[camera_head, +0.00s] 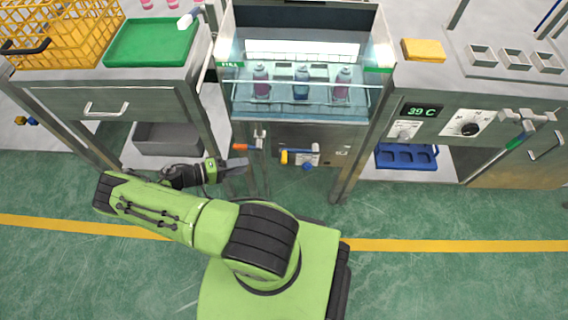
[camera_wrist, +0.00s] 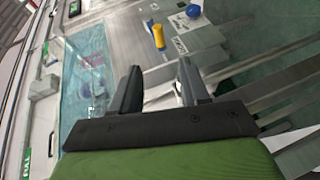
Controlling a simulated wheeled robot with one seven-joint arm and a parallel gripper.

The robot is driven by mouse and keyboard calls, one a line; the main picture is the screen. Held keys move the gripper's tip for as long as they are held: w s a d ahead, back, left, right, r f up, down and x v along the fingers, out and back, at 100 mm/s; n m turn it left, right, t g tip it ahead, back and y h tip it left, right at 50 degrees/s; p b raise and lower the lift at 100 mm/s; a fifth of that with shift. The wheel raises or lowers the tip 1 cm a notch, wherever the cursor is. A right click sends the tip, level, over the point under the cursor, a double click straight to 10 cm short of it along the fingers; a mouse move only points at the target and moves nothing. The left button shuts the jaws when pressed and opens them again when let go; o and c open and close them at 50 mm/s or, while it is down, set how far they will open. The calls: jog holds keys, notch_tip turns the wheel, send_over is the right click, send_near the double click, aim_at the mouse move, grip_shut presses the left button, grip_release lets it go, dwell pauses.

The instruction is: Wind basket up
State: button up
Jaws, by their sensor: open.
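The water bath (camera_head: 238,105) stands in the middle of the head view. Two pink-purple cans (camera_head: 261,84) and a blue can (camera_head: 301,85) stand in it in a clear rack or basket; how deep it sits is unclear. On the front below are an orange handle (camera_head: 241,147) on a metal bracket and a yellow handle (camera_head: 290,156). The yellow handle also shows in the wrist view (camera_wrist: 158,37), beyond the fingertips. My gripper (camera_head: 243,163) is open and empty, low before the front panel, near the orange handle. It also shows in the wrist view (camera_wrist: 160,66).
A blue knob (camera_head: 307,166) sits beside the yellow handle. A yellow wire basket (camera_head: 75,40) and a green tray (camera_head: 150,42) are on the left counter. A cabinet reading 39 C (camera_head: 421,111) stands right. A grey bin (camera_head: 170,137) is under the left counter. Green floor in front is free.

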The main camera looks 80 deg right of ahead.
aim_at(284, 156)
jog(key=b+x, duration=0.1)
jog(key=x, duration=1.4)
jog(key=shift+s+d+b, duration=0.15)
jog(key=shift+s+b, duration=0.2)
jog(key=shift+s, duration=0.1)
grip_shut()
